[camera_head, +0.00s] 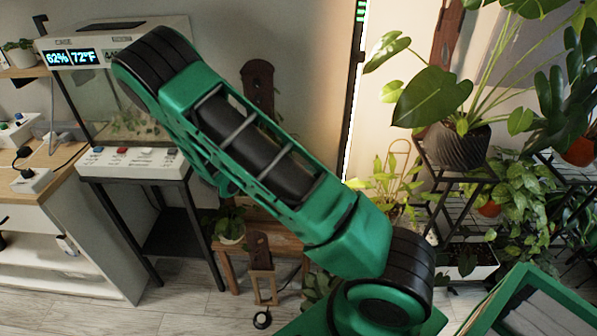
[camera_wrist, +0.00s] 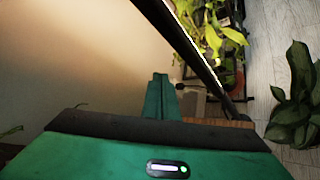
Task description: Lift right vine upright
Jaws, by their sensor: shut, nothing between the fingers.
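A yellow-green leafy plant (camera_head: 385,185) with a hooped support stands behind my arm in the head view, its lower part partly hidden. Yellow-green vine leaves (camera_wrist: 205,30) show at the top of the wrist view, some reaching right. I cannot tell for sure which stem is the right vine. My gripper (camera_wrist: 159,82) shows in the wrist view as narrow green fingers, shut and empty, pointing up the picture. It is apart from the leaves, with a dark slanting bar between them. My gripper is not visible in the head view.
A monstera in a dark pot (camera_head: 457,145) and trailing plants (camera_head: 525,195) fill the right side on black stands. A terrarium (camera_head: 115,110) stands at the left. A wooden stool (camera_head: 280,240) is behind my arm. A broad-leaved plant (camera_wrist: 292,100) stands on the floor at right.

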